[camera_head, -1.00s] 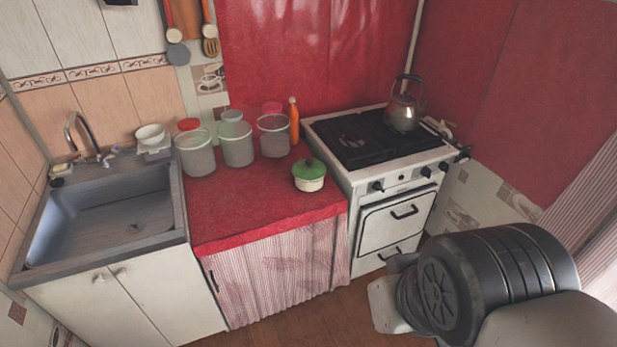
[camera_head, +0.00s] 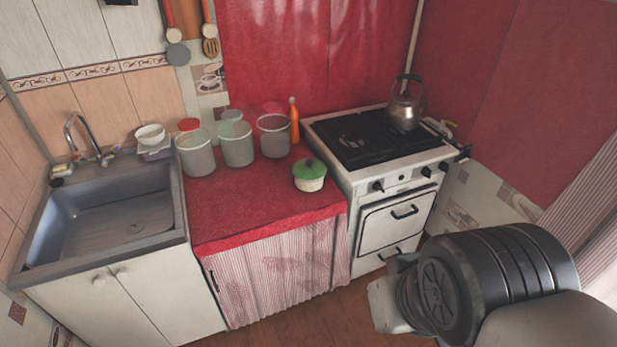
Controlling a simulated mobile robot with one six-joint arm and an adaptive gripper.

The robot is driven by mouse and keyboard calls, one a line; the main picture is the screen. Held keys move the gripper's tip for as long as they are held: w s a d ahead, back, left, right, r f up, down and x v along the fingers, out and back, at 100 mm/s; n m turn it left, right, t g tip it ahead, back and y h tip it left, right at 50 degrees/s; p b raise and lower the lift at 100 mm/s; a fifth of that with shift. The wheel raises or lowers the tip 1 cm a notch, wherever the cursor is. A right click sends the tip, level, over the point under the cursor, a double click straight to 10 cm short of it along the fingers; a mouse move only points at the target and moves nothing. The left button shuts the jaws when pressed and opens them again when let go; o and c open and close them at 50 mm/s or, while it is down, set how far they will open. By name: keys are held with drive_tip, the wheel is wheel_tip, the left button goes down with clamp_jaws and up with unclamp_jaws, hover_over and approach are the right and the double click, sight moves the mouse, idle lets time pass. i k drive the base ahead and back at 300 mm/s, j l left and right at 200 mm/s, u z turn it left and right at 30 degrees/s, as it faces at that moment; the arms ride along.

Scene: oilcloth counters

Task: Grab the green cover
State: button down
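The green cover (camera_head: 309,168) is a domed lid with a dark knob on top. It sits on a small cream pot (camera_head: 310,184) near the right end of the red oilcloth counter (camera_head: 235,205), beside the stove. My arm shows at the lower right, in front of the stove and well apart from the pot. My gripper's fingers cannot be seen.
Several clear containers (camera_head: 237,145) and an orange bottle (camera_head: 294,122) stand behind the pot. The white stove (camera_head: 392,216) with a metal kettle (camera_head: 404,108) is to the right. A sink (camera_head: 108,222) is to the left. The counter's front part is clear.

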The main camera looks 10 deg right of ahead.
sight(307, 168)
drive_tip(key=i+l+u, duration=0.15)
drive_tip(key=i, duration=0.45)
drive_tip(key=i+l+u, duration=0.2)
drive_tip(key=i+l, duration=0.25)
drive_tip(key=i, duration=0.15)
drive_tip(key=i+l+u, duration=0.15)
drive_tip(key=i+l, duration=0.3)
drive_tip(key=i, duration=0.1)
